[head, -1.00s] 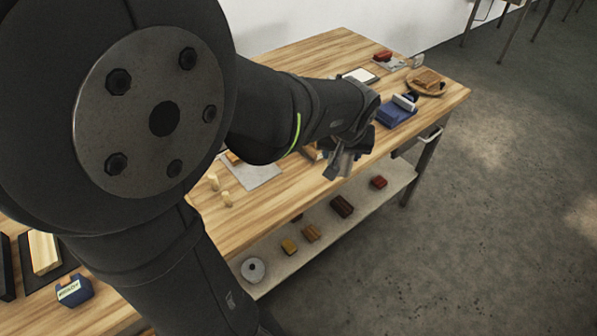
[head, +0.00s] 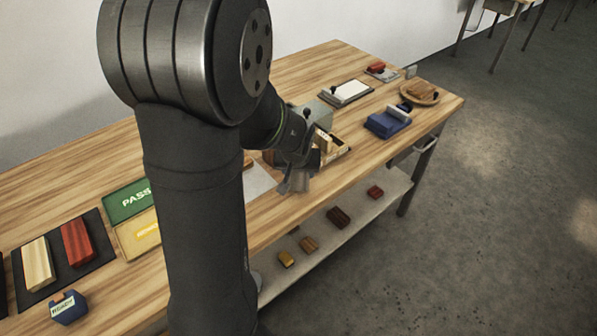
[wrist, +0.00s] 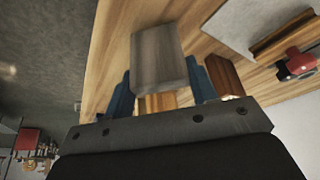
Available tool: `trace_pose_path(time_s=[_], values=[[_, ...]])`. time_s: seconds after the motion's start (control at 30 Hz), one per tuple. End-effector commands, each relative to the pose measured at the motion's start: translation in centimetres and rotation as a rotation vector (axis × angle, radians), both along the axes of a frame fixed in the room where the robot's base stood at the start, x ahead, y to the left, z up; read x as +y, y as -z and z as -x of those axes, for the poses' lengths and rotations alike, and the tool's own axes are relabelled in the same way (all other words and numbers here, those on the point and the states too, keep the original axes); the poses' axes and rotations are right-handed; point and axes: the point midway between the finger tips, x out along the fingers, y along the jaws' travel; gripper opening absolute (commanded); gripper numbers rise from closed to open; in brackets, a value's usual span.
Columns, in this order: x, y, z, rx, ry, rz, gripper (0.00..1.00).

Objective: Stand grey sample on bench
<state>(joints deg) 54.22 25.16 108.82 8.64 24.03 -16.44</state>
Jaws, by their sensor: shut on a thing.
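In the wrist view the grey sample (wrist: 157,58) is a plain grey block held between the blue fingers of my gripper (wrist: 163,88). It sticks out beyond the fingertips, over the wooden bench (wrist: 108,65). In the head view my gripper (head: 299,176) is above the front edge of the bench (head: 310,68), near its middle. The sample is hard to tell from the fingers there. I cannot tell from these views whether the sample touches the bench.
An open tray with blocks (head: 343,154) stands just right of my gripper. A grey-white sheet (head: 258,180) lies to the left. A blue stapler-like item (head: 386,124) and a clipboard (head: 346,92) are farther right. Several blocks, including a brown one (head: 338,217), lie on the lower shelf.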

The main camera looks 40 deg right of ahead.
Motion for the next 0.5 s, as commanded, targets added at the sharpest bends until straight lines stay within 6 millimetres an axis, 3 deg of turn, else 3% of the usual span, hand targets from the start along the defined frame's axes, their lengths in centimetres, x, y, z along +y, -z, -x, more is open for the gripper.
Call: trace_pose_path(time_s=[0.43, 0.47, 0.5], values=[[0.0, 0.93, 0.04, 0.0, 0.0, 0.0, 0.29], [0.0, 0.97, 0.03, 0.0, 0.0, 0.0, 0.54], [-0.01, 0.93, 0.03, -0.001, 0.0, 0.001, 0.62]])
